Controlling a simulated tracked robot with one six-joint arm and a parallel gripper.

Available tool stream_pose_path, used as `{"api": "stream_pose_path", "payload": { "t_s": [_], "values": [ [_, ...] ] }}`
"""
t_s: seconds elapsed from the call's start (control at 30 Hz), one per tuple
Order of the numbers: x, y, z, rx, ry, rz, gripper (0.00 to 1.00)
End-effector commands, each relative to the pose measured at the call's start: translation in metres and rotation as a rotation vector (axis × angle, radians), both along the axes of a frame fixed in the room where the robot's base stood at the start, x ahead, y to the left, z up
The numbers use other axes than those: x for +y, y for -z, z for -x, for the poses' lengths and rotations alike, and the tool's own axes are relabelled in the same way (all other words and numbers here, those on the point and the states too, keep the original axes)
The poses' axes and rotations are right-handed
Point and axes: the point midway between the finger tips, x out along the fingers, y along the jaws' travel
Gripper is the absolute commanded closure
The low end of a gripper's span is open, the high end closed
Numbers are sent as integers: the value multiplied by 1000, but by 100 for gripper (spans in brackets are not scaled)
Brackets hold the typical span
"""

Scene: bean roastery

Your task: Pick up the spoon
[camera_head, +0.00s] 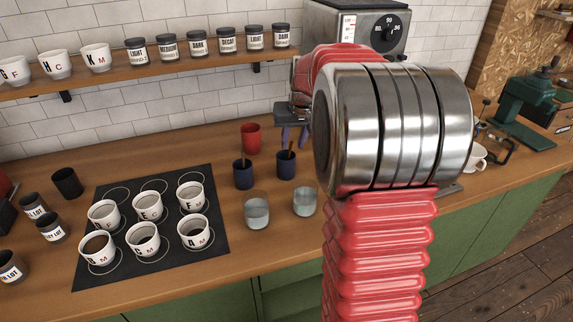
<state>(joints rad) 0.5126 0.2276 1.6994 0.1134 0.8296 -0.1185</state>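Two dark blue cups stand on the wooden counter, a left one (243,178) and a right one (286,168). A thin brown handle (244,156), seemingly a spoon's, sticks up from the left cup. Another slim brown handle (290,149) rises from the right cup. Any spoon bowls are hidden inside the cups. My gripper (294,138) shows partly behind my arm, pointing down just above the right cup. Its two bluish fingers are apart, with nothing visible held between them. I cannot tell whether they touch the handle.
A red cup (250,137) stands behind the blue cups, and two glasses of water (257,211) (304,202) in front. A black mat (88,269) with several white cups lies left. A shelf (190,73) with jars hangs above.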

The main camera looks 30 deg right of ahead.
Motion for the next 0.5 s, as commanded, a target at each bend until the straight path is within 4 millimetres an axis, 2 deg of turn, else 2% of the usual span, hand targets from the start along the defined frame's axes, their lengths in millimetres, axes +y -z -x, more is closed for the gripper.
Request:
{"api": "stream_pose_path", "payload": {
  "t_s": [0.13, 0.5],
  "values": [
    [-1, 10, -4, 0, 0, 0, 71],
    [-1, 13, -5, 0, -1, 0, 71]
  ]
}}
